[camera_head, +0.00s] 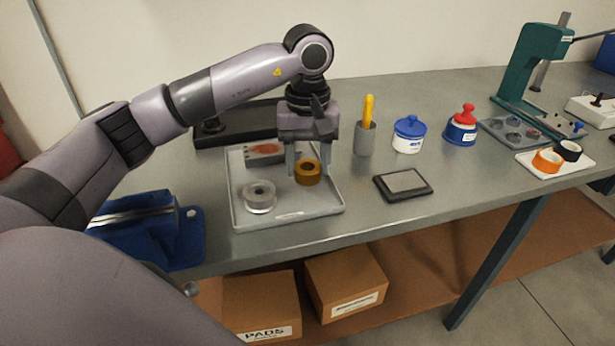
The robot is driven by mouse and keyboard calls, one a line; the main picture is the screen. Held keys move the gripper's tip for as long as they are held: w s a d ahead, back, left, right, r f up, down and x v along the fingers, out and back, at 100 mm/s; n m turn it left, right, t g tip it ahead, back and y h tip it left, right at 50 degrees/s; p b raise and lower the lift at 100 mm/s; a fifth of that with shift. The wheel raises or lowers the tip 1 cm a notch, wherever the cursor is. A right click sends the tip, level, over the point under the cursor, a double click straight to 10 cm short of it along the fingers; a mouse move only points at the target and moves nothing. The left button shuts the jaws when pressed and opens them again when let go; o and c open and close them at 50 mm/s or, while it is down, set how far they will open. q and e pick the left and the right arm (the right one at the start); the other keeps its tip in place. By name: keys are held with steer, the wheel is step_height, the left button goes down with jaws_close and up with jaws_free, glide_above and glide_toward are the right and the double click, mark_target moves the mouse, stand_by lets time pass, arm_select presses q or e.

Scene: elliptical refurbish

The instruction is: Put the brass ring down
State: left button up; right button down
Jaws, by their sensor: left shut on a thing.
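The brass ring (308,173) is a short golden-brown ring with a dark hole, in the head view over the right part of a light grey tray (330,207). My left gripper (306,165) points down from above and is shut on the brass ring. I cannot tell whether the ring touches the tray floor or hangs just above it. A clear or silvery ring (259,197) sits in the tray's front left. A grey block with a reddish top (264,151) lies at the tray's back. My right gripper is not in view.
A blue vise (150,230) stands left of the tray. To the right are a grey holder with a yellow handle (366,138), a blue-lidded jar (408,135), a red-topped bottle (461,126) and a dark flat pad (403,184). A green press (525,70) stands farther right.

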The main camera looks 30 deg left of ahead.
mark_target(308, 166)
arm_select(q)
steer(key=shift+f, duration=1.9)
steer(key=shift+f, duration=0.1)
steer(key=o, duration=1.3)
step_height(308, 166, up, 12)
steer(key=shift+r, duration=0.1)
